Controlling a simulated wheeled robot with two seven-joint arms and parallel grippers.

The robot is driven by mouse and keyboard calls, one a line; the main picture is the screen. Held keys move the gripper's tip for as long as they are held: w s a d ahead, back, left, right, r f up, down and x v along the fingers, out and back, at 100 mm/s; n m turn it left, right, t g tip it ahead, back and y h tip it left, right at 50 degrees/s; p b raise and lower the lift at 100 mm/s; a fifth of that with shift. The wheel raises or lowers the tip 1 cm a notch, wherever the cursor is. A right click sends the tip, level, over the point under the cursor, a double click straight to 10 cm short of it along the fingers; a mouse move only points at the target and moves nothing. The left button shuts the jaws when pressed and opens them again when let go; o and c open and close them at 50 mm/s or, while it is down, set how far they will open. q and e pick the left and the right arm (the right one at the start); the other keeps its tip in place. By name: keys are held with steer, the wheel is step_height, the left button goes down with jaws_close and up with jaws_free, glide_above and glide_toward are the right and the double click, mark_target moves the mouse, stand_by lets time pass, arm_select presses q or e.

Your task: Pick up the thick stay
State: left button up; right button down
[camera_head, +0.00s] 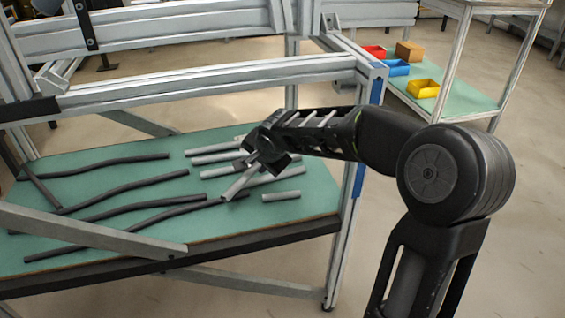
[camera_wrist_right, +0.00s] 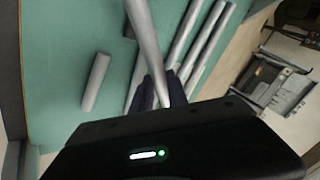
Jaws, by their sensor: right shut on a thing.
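My right gripper (camera_head: 251,165) reaches in from the right through the metal frame, over the green board. It is shut on a light grey stay (camera_head: 238,184), which is tilted across the other stays. In the right wrist view this thick stay (camera_wrist_right: 147,40) runs from the top edge down between the dark fingers (camera_wrist_right: 157,91). It looks wider than the stays behind it, though it is also nearer. Its gripped part is partly hidden by the fingers. I cannot tell whether its lower end touches the board. My left gripper is not in view.
Other grey stays (camera_head: 215,148) lie close around the gripper, and a short one (camera_head: 281,196) lies apart. Several dark wavy strips (camera_head: 125,187) cover the board's left side. A frame rail (camera_head: 200,85) and upright post (camera_head: 352,195) stand close to my right arm.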

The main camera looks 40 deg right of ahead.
steer(key=w+a, duration=0.1)
steer(key=a, duration=0.2)
steer(key=w+a, duration=0.1)
steer(key=a, duration=0.2)
steer(key=w+a, duration=0.1)
steer(key=a, duration=0.2)
steer(key=shift+w+a+b, duration=0.2)
steer(key=shift+a+b, duration=0.1)
